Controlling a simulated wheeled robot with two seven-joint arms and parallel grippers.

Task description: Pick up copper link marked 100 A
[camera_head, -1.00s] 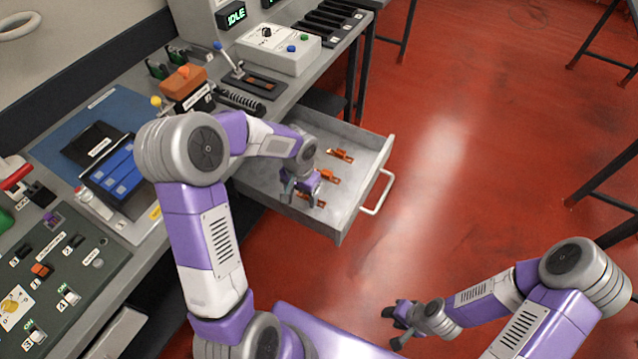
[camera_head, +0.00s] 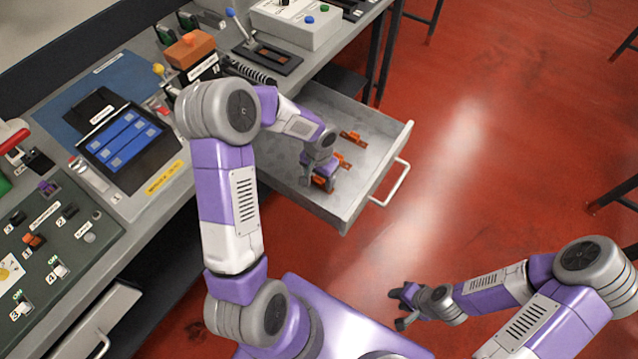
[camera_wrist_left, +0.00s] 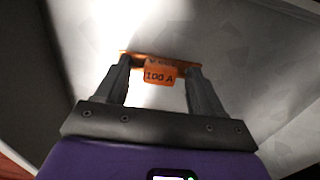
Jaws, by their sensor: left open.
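The copper link marked 100 A (camera_wrist_left: 159,75) shows its orange tag in the left wrist view, lying between the fingertips of my left gripper (camera_wrist_left: 160,70). The fingers are open, one at each side of the tag. In the head view my left gripper (camera_head: 317,184) is low in the open drawer (camera_head: 375,185), over the nearest copper link, which it mostly hides. Two other copper links lie farther back: a middle one (camera_head: 345,162) and a far one (camera_head: 354,138). My right gripper (camera_head: 405,307) is open and empty, away from the drawer.
The drawer's front wall and handle (camera_head: 392,184) are to the right of my left gripper. The bench above holds a tablet with a blue screen (camera_head: 122,140), an orange-topped block (camera_head: 189,49) and a white control box (camera_head: 296,23). Red floor (camera_head: 480,190) is clear to the right.

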